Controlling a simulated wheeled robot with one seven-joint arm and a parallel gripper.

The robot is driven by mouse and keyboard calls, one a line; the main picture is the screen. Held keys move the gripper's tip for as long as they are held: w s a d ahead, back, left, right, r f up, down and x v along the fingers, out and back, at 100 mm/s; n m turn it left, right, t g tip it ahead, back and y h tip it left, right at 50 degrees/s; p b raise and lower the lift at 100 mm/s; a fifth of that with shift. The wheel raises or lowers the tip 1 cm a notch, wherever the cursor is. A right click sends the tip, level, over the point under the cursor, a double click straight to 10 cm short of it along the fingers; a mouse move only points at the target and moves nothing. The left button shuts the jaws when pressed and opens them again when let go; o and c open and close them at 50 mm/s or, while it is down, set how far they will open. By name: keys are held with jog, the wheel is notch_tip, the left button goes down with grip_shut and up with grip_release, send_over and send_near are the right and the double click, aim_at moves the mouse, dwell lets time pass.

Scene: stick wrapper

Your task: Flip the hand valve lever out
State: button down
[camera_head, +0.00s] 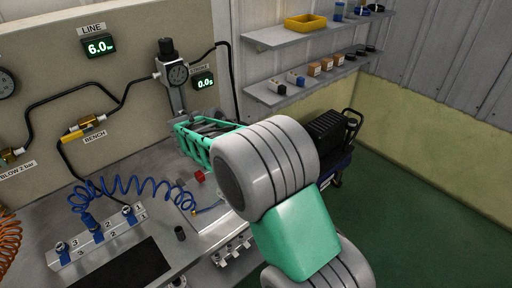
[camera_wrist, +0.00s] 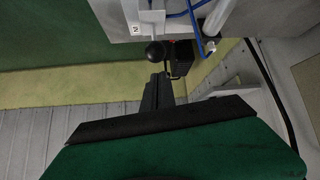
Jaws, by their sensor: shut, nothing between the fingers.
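In the wrist view a black ball knob (camera_wrist: 155,51) sits at the end of a short light-grey stem by the bench edge; it looks like the hand valve lever. My gripper (camera_wrist: 157,83) shows there as narrow dark fingers, shut and empty, with their tips close to the knob in the picture. I cannot tell whether they touch it. In the head view my arm covers the right part of the bench, and I cannot make out the lever or the fingertips there.
The bench (camera_head: 155,158) holds a block with numbered ports (camera_head: 97,236), a coiled blue hose (camera_head: 130,187) and a small red part (camera_head: 200,176). A regulator with a gauge (camera_head: 178,74) is on the panel behind. Shelves (camera_head: 290,38) hang beyond. The green floor at right is open.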

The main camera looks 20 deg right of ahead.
jog(key=shift+r, duration=0.15)
jog(key=w+d+r+p, duration=0.1)
jog(key=w+d+r, duration=0.1)
jog(key=d, duration=0.1)
jog(key=b+v, duration=0.1)
jog(key=v, duration=0.9)
jog(key=shift+s+f, duration=0.2)
jog(key=shift+f, duration=0.05)
jog(key=shift+a, duration=0.1)
